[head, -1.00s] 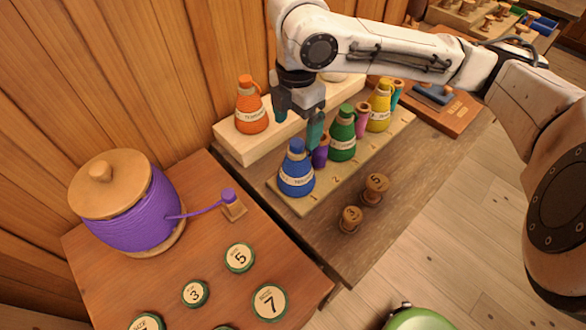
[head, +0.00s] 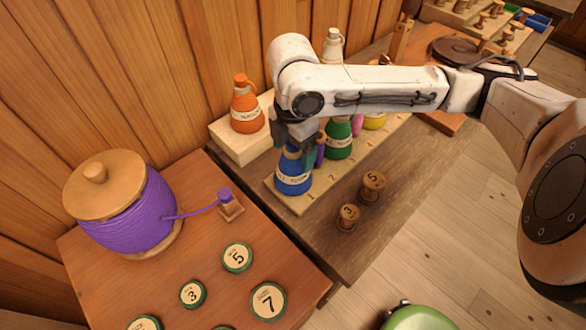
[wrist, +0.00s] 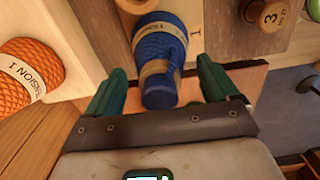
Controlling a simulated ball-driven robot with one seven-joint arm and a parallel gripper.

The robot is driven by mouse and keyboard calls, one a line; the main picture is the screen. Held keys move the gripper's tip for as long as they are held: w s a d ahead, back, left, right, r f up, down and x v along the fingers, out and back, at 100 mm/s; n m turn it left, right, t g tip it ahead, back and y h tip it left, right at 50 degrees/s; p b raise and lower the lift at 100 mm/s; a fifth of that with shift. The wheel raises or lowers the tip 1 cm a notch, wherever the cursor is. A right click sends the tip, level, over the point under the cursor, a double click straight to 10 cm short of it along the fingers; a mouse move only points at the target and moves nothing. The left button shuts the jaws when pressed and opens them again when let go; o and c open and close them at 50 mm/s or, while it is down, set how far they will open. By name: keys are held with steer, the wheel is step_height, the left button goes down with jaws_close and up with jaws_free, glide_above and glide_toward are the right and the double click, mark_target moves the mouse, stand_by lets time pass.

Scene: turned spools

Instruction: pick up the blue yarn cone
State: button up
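The blue yarn cone (head: 293,178) stands at the near end of the numbered wooden board (head: 312,200), by the mark 1. My gripper (head: 294,158) is lowered over its top in the head view and hides part of its neck. In the wrist view the blue yarn cone (wrist: 159,60) lies between the two green fingers of my gripper (wrist: 160,90). Its cap points toward the palm. A gap shows on both sides of the cap, so the fingers are open and not visibly touching it.
An orange cone (head: 246,108) stands on a pale block (head: 240,140) to the left. A green cone (head: 339,138) and a purple spool (head: 320,150) stand close behind on the board. Wooden spools (head: 373,185) stand to the right. A purple yarn jar (head: 128,212) stands at left.

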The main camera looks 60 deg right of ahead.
steer(key=c, duration=1.5)
steer(key=shift+r, duration=0.15)
